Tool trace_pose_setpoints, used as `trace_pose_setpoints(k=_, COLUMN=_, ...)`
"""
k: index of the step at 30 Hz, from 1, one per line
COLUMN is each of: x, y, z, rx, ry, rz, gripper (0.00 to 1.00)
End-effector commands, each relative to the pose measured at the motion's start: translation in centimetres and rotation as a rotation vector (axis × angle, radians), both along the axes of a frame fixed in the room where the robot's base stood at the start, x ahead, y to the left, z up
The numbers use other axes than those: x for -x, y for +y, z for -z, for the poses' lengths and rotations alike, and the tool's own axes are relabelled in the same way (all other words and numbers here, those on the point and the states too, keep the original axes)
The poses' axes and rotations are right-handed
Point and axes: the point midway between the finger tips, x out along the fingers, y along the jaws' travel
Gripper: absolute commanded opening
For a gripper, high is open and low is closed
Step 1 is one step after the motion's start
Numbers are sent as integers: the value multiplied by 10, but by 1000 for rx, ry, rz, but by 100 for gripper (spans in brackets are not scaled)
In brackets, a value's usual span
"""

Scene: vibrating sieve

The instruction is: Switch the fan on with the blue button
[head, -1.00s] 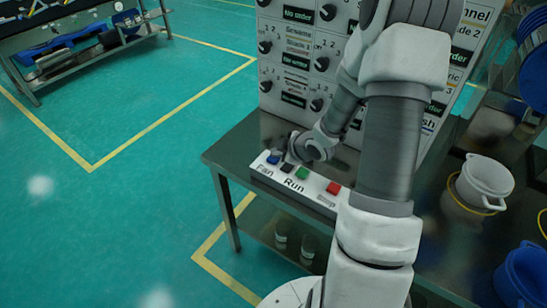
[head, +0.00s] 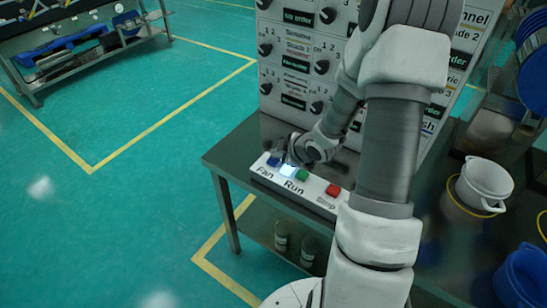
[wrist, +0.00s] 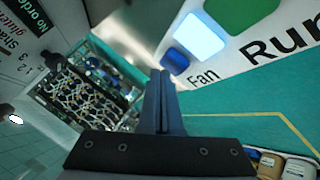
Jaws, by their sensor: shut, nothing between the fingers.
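The blue button (head: 273,161) is at the left end of a white control strip (head: 322,200), above the word "Fan". Beside it a square lamp (head: 287,171) glows pale blue-white. In the wrist view the blue button (wrist: 175,61) lies just past my fingertips, with the lit lamp (wrist: 199,35) beyond it. My gripper (wrist: 160,73) is shut and empty. In the head view my gripper (head: 284,160) is low over the strip's left end, beside the blue button. I cannot tell whether the fingertips touch it.
A green button (head: 302,175) over "Run" and a red button (head: 333,190) over "Stop" are further right on the strip. A tall panel with black knobs (head: 327,15) stands behind. A white pot (head: 485,184) and a blue bucket (head: 523,277) are at right. Floor at left is clear.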

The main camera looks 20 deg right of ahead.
Motion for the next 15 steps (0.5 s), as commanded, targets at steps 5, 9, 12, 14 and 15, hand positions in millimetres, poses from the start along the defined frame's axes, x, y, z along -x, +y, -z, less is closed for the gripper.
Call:
trace_pose_setpoints(k=5, x=0, y=0, z=-9, rx=0, ry=0, rz=0, gripper=0)
trace_pose_setpoints(k=9, x=0, y=0, z=-8, rx=0, ry=0, rz=0, gripper=0)
trace_pose_setpoints(k=12, x=0, y=0, z=-8, rx=0, ry=0, rz=0, gripper=0)
trace_pose_setpoints(k=14, x=0, y=0, z=-9, rx=1, ry=0, rz=-1, gripper=0)
trace_pose_setpoints(k=15, x=0, y=0, z=-11, rx=1, ry=0, rz=-1, gripper=0)
